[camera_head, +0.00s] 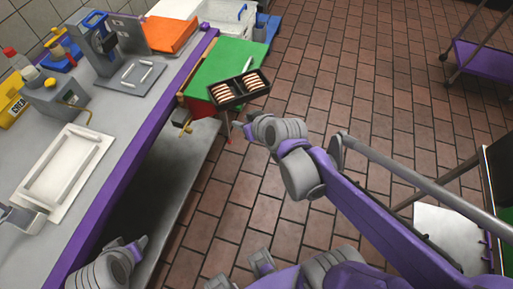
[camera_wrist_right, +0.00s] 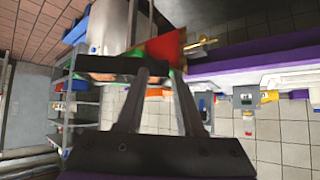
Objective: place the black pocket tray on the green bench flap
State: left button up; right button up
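The black pocket tray (camera_head: 251,97) rests on the green bench flap (camera_head: 228,58), near its front right corner, with rows of cream sandwiches in its two pockets. My right gripper (camera_head: 235,128) is just below the tray's near edge. In the right wrist view its two fingers (camera_wrist_right: 157,76) stand apart with a gap between them. The dark tray (camera_wrist_right: 105,65) shows edge-on across the fingertips; whether they touch it is unclear. A grey gripper-like part of my left arm (camera_head: 138,246) shows at the bottom left; its fingers are not clear.
The grey bench with a purple edge (camera_head: 122,165) runs along the left, holding a white tray (camera_head: 92,158), a grey machine and an orange bin (camera_head: 170,34). A white bin (camera_head: 222,14) stands behind the flap.

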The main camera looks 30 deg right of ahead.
jog(key=s+a+f+g, duration=0.2)
jog(key=s, duration=0.5)
jog(key=s+a+f+g, duration=0.2)
jog(key=s, duration=0.6)
jog(key=shift+a+f+g+h, duration=0.2)
jog(key=shift+g+h, duration=0.1)
jog(key=shift+w+r+p, duration=0.35)
jog(key=shift+r+p, duration=0.25)
jog(key=shift+r, duration=0.15)
jog(key=shift+s, duration=0.1)
